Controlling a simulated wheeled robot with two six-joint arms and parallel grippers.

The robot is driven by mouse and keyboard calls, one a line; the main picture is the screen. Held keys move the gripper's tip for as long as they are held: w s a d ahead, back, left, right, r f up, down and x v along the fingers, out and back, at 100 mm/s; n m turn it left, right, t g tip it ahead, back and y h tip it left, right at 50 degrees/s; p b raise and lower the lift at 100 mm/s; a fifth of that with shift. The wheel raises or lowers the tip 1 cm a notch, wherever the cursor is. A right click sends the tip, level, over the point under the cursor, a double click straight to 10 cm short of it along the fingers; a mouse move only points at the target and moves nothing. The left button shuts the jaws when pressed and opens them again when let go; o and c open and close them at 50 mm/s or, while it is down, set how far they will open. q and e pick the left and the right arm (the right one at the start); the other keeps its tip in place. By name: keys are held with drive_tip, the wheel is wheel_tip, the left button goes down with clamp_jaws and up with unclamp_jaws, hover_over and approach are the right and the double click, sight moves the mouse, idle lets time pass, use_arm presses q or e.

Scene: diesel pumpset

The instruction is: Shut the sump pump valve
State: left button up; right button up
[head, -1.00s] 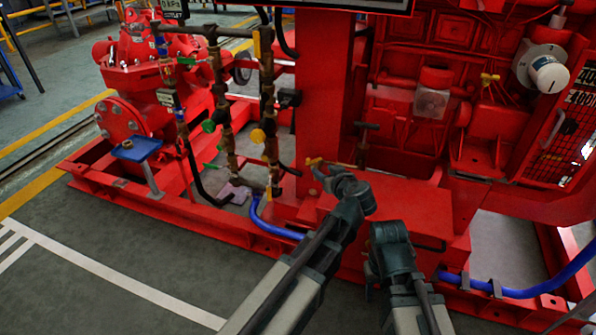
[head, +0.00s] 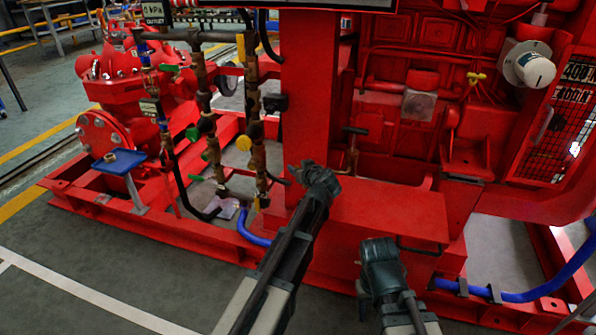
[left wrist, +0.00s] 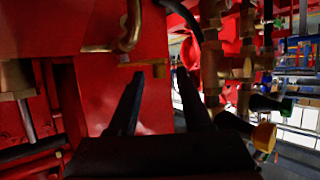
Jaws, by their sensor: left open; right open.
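The sump pump, with a black T-handle (head: 355,131) and a brass pipe (head: 351,161), stands beside the red column in the head view. In the left wrist view a curved brass pipe (left wrist: 132,28) ends in a short yellowish lever (left wrist: 143,63), which looks like the valve handle. It lies roughly level, just beyond my left fingertips and not between them. My left gripper (left wrist: 160,73) is open and empty; in the head view (head: 312,170) it covers the lever. My right gripper (head: 363,300) is open, low in front of the red box; its fingers are barely visible.
Brass pipework (head: 205,125) with green and yellow handles stands left of the red column (head: 308,100). A red box (head: 385,215) lies below the pump. Blue hoses (head: 530,292) run along the skid. Grey floor (head: 60,255) is free at front left.

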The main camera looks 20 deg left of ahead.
use_arm(q)
drive_tip(key=shift+w+a, duration=0.1)
drive_tip(key=shift+w, duration=0.05)
clamp_jaws()
drive_tip(key=shift+a, duration=0.1)
idle(0.4)
drive_tip(key=shift+w+a+m+t+h, duration=0.1)
drive_tip(key=shift+a+m+t+h, duration=0.25)
drive_tip(key=shift+m+t+h, duration=0.35)
drive_tip(key=shift+w+a+m+t+h, duration=0.15)
drive_tip(key=shift+w+a+m+h, duration=0.3)
drive_tip(key=shift+m+h, duration=0.9)
drive_tip(key=shift+w+a+m+t+h, duration=0.25)
drive_tip(key=shift+w+m+h, duration=0.25)
drive_tip(key=shift+m+h, duration=0.8)
drive_tip(key=shift+w+a+m+t+h, duration=0.1)
drive_tip(key=shift+w+a+m+h, duration=0.35)
drive_tip(key=shift+m+h, duration=0.85)
drive_tip(key=shift+w+m+h, duration=0.3)
drive_tip(key=shift+m+h, duration=0.05)
drive_tip(key=shift+h, duration=0.6)
drive_tip(key=shift+d+m+g+h, duration=0.1)
drive_tip(key=shift+m+g+h, duration=0.2)
